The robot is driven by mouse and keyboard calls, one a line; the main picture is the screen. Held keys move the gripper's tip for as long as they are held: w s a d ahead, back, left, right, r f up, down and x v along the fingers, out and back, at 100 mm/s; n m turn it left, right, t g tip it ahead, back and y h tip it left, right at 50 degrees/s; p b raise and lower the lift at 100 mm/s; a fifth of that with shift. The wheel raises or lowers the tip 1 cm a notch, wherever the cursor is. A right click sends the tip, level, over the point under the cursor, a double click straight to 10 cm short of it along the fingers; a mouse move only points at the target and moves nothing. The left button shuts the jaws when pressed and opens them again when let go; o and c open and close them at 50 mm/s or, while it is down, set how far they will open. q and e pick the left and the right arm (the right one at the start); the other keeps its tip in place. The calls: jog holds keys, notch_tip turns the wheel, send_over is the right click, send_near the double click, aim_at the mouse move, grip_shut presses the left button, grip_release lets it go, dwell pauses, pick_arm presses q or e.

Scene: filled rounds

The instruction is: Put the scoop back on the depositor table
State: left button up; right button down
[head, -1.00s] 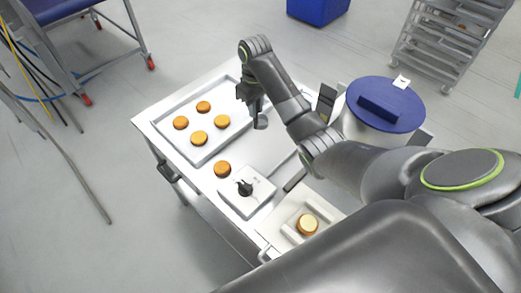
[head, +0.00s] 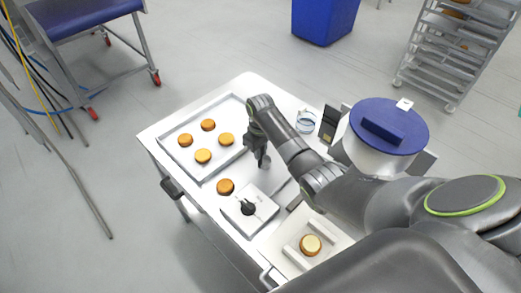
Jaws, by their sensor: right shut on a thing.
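My right gripper (head: 261,154) reaches over the white table (head: 160,131), its arm coming in from the right. It is shut on the scoop (head: 265,163), a small grey piece showing just under the fingers. Gripper and arm hide most of the scoop. It is over the middle of the table, right of the baking tray; I cannot tell whether it touches the surface. The depositor's white hopper with a blue lid (head: 408,122) stands at the table's right side. My left gripper is not in view.
A baking tray (head: 168,141) holds several orange-brown rounds. A single round (head: 225,186), a white box with a black knob (head: 248,208) and a round on a white holder (head: 310,244) are nearer. A clear container (head: 306,121) stands behind my forearm.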

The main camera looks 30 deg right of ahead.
jog(key=shift+f, duration=0.1)
jog(key=c, duration=1.3)
grip_release()
notch_tip(320, 180, up, 10)
jog(key=shift+f+b, duration=0.25)
jog(key=shift+b, duration=0.65)
jog(key=shift+r+p, duration=0.4)
jog(key=shift+r, duration=1)
